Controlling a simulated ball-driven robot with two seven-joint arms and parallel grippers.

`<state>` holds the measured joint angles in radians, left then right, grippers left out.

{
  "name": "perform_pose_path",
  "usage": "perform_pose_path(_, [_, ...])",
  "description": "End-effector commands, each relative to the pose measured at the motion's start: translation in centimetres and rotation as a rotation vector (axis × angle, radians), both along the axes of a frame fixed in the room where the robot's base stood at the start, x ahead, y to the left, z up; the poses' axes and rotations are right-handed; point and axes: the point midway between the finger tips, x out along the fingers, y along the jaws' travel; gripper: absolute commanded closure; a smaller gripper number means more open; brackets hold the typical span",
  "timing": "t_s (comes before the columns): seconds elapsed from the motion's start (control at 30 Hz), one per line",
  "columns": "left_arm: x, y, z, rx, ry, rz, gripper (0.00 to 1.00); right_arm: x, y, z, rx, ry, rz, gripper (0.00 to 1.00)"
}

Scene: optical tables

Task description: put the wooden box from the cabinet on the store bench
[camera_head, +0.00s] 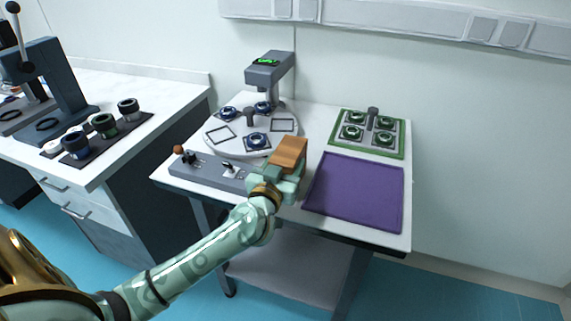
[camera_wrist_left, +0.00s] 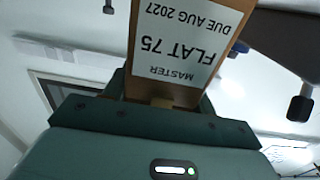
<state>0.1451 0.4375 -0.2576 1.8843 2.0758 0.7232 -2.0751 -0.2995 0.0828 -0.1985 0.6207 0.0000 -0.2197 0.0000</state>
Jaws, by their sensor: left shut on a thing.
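The wooden box (camera_head: 290,152) is orange-brown and is held in my left gripper (camera_head: 289,174), above the front middle of a white table (camera_head: 313,225). In the left wrist view the box (camera_wrist_left: 182,86) stands between the fingers, its white label upside down and reading "MASTER FLAT 75 DUE AUG 2027". The left gripper (camera_wrist_left: 165,103) is shut on its lower end. Whether the box touches anything below is hidden by the gripper. I cannot tell which piece of furniture is the store bench, and no open cabinet shows. My right gripper is not in view.
A bare purple mat (camera_head: 355,192) lies right of the gripper. Behind it is a green-rimmed tray (camera_head: 398,152) with several round parts. A round plate (camera_head: 238,148) and a grey control strip (camera_head: 211,174) lie left. A bench with drawers (camera_head: 85,212) stands at far left.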

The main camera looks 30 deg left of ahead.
Motion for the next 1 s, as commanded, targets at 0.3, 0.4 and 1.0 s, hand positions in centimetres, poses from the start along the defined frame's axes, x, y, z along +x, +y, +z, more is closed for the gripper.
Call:
perform_pose_path(0.3, [0.0,0.0,0.0,0.0,0.0,0.0,0.22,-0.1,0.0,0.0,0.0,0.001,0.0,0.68])
perform_pose_path(0.4, [0.0,0.0,0.2,-0.001,0.0,0.0,0.22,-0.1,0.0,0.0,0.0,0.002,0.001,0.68])
perform_pose_path(1.0, [-10.9,-2.6,0.3,0.0,0.001,0.0,0.22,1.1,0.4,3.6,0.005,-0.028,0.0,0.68])
